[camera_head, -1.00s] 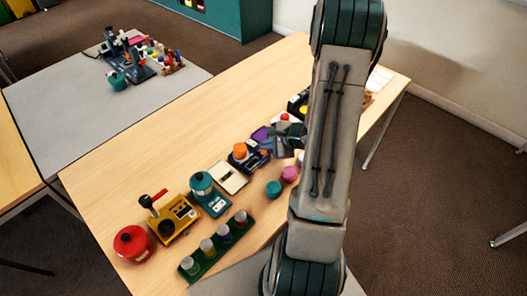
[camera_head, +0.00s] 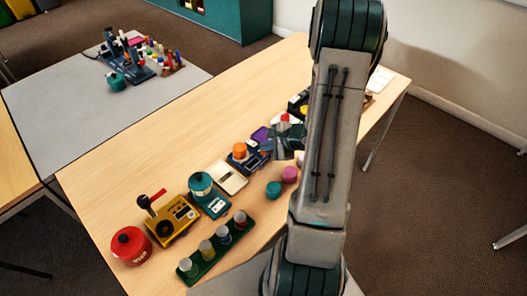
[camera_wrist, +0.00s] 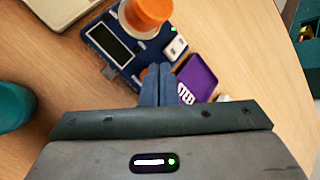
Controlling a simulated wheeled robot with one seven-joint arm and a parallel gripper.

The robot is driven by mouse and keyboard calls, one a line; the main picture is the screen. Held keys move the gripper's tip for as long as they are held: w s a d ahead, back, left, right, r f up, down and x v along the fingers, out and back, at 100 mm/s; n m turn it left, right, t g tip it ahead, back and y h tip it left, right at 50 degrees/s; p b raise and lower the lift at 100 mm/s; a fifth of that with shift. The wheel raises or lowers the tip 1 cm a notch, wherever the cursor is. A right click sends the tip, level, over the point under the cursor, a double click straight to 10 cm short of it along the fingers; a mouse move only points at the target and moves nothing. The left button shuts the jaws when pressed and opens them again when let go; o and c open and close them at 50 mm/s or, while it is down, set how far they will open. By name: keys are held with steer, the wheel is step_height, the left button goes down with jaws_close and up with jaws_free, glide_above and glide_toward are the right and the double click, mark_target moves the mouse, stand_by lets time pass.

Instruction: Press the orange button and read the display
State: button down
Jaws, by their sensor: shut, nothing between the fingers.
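A blue device (camera_head: 262,160) stands on the wooden table, with a large orange round piece (camera_head: 239,150) on top. The wrist view shows the blue device (camera_wrist: 97,18) with a dark, blank-looking display (camera_wrist: 109,44), the orange piece (camera_wrist: 150,10) on a pale round base, and a white part with a green mark (camera_wrist: 176,47). My gripper (camera_wrist: 158,70) is shut and empty, its fingertips at the device's near edge. Contact cannot be told. A bit of orange shows beside the fingers; the fingers partly hide that spot. In the head view my gripper (camera_head: 273,146) is beside the device.
A purple lettered box (camera_wrist: 197,78) lies close beside my fingers. A white flat device (camera_head: 230,178), a teal device (camera_head: 211,199) and pink (camera_head: 290,174) and teal (camera_head: 273,189) pieces are nearby. The table behind the row is clear.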

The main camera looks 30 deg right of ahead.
mark_target(266, 154)
steer(key=shift+f+b, duration=0.9)
steer(key=shift+b, duration=0.15)
stand_by(0.8)
steer(key=shift+r, duration=0.6)
steer(key=shift+s+a+r+p, duration=0.1)
steer(key=shift+r+p, duration=1.6)
steer(key=shift+r, duration=0.8)
steer(key=shift+r, duration=0.1)
